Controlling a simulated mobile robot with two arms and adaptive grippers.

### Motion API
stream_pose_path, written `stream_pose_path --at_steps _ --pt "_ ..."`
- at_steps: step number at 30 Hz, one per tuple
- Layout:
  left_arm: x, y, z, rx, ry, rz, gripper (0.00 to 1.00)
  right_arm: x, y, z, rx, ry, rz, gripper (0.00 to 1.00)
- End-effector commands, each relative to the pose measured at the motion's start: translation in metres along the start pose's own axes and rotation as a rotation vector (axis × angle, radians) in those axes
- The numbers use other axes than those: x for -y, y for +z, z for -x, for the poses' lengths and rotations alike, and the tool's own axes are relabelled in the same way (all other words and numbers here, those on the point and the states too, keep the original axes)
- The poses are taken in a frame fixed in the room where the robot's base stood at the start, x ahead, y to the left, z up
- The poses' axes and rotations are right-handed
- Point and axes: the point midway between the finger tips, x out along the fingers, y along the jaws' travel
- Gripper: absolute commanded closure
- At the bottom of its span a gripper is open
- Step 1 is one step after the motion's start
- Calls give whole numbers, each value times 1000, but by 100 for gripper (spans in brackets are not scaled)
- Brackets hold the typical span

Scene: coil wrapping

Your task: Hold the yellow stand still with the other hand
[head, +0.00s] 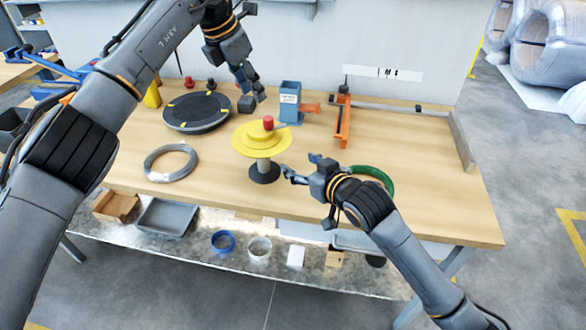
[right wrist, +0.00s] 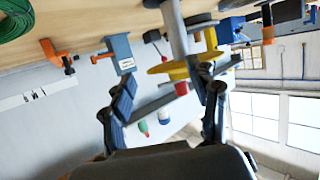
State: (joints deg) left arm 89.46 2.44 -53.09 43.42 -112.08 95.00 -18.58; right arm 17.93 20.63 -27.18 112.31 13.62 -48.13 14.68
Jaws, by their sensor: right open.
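The yellow stand (head: 245,139) is upright on the workbench, with a yellow disc, a red knob (head: 268,122) on top, a grey post and a dark round base (head: 264,174). In the right wrist view its yellow disc (right wrist: 158,68) and grey post (right wrist: 177,35) appear upside down, beyond and between the finger lines. My right gripper (head: 299,165) is open and empty, just right of the post and below disc level, apparently not touching it. My left gripper (head: 253,97) hangs behind the stand, near the turntable; its jaw opening is unclear.
A black turntable (head: 197,113) and grey wire coil (head: 155,172) lie left of the stand. A blue block device (head: 290,103) and orange clamp (head: 343,122) stand behind. A green coil (head: 382,175) lies right, partly behind my right arm. The bench's right part (head: 430,190) is clear.

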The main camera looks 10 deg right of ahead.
Motion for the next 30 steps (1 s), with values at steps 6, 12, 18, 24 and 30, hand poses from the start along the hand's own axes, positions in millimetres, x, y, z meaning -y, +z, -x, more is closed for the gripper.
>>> stream_pose_path --at_steps 6,12,18,24,30 --pt "0 0 0 0 0 0 62 28 -2 0 3 -51 14 40" --pt "0 0 0 0 0 0 62 30 -2 -25 4 -52 13 40" --pt "0 0 0 0 0 0 62 31 -2 -61 4 -52 12 40" --pt "0 0 0 0 0 0 62 33 -2 -95 4 -52 13 40" --pt "0 0 0 0 0 0 62 34 -2 -120 4 -51 13 40"
